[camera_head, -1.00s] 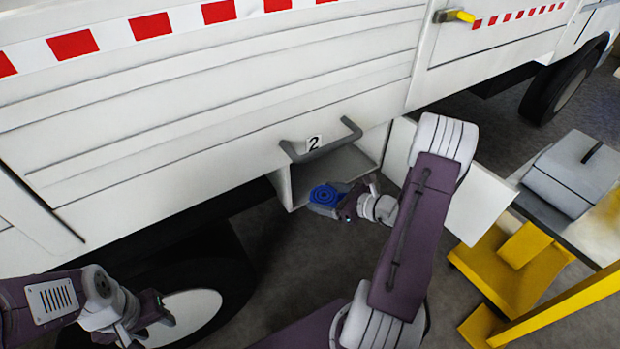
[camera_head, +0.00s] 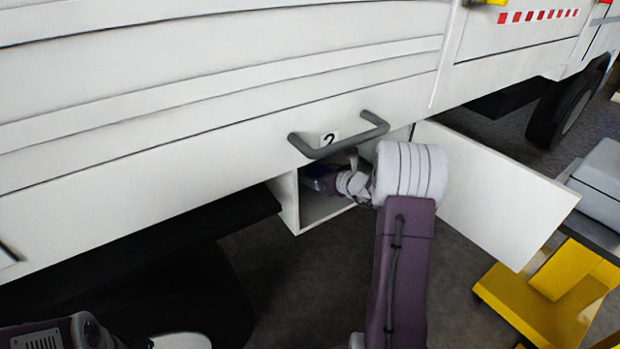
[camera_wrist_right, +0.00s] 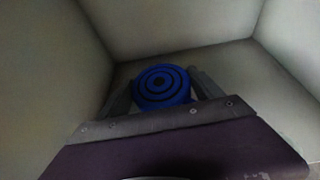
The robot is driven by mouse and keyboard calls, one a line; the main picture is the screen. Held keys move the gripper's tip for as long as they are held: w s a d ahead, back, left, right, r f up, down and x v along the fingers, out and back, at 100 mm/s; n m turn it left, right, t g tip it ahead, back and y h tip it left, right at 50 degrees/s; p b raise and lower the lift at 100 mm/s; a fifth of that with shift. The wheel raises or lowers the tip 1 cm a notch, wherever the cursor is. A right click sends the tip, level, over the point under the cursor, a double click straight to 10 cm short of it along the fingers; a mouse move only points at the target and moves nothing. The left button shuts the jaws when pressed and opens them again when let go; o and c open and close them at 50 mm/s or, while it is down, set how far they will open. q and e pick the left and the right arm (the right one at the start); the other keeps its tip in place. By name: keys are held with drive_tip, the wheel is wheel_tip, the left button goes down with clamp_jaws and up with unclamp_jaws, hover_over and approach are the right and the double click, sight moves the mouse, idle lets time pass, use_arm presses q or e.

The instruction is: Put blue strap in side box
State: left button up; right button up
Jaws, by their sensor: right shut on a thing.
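The side box (camera_head: 291,210) is a white open compartment under the truck body, below the handle marked 2. My right gripper (camera_head: 318,180) reaches into it; the box's upper edge and my arm partly hide it. In the right wrist view, the blue strap (camera_wrist_right: 162,86) is a round coil between the fingers of my right gripper (camera_wrist_right: 160,90), which is shut on it. The pale walls and floor of the box surround the strap there. I cannot tell whether the strap touches the floor. My left arm shows at the bottom left of the head view; its fingers are out of sight.
A grey handle (camera_head: 340,140) juts out just above the box opening. The white box door (camera_head: 495,195) stands open to the right. A yellow step frame (camera_head: 550,290) and grey cases (camera_head: 600,180) stand farther right. Dark floor is clear below.

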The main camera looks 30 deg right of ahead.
drive_tip(key=w, duration=0.5)
drive_tip(key=shift+w+a, duration=0.3)
wheel_tip(320, 180, down, 4)
drive_tip(key=b, duration=0.2)
drive_tip(key=shift+r+b, duration=0.1)
drive_tip(key=shift+b, duration=0.25)
drive_tip(key=shift+r, duration=0.15)
drive_tip(key=o, duration=1.6)
drive_tip(key=shift+c, duration=0.2)
drive_tip(key=o, duration=0.4)
